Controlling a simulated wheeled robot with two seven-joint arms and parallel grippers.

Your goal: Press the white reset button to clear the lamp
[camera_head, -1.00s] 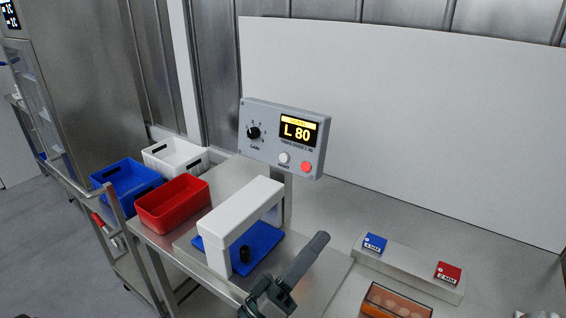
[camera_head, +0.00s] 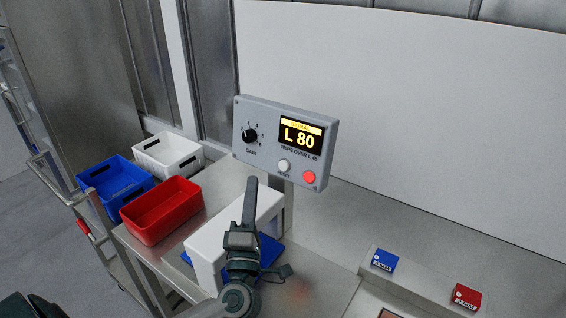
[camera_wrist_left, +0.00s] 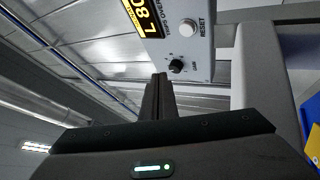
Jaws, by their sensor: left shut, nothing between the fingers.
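The grey control box (camera_head: 262,153) stands on a post behind the bench. Its white reset button (camera_head: 284,166) sits below the display (camera_head: 301,136), which shows a yellow bar and "L 80". A bright red round lamp or button (camera_head: 309,177) is to its right. The left wrist view shows the white button (camera_wrist_left: 187,28) beside the black gain knob (camera_wrist_left: 176,66). My left gripper (camera_head: 252,181) is shut and empty, fingers pointing up, below and left of the button in the head view. In the wrist view its fingertips (camera_wrist_left: 160,76) appear near the knob, apart from the button.
A white arch (camera_head: 207,255) over a blue plate (camera_head: 271,246) stands beside my left arm. Red (camera_head: 160,211), blue (camera_head: 114,187) and white (camera_head: 167,155) bins are at left. Blue (camera_head: 384,260) and red (camera_head: 466,296) blocks are at right.

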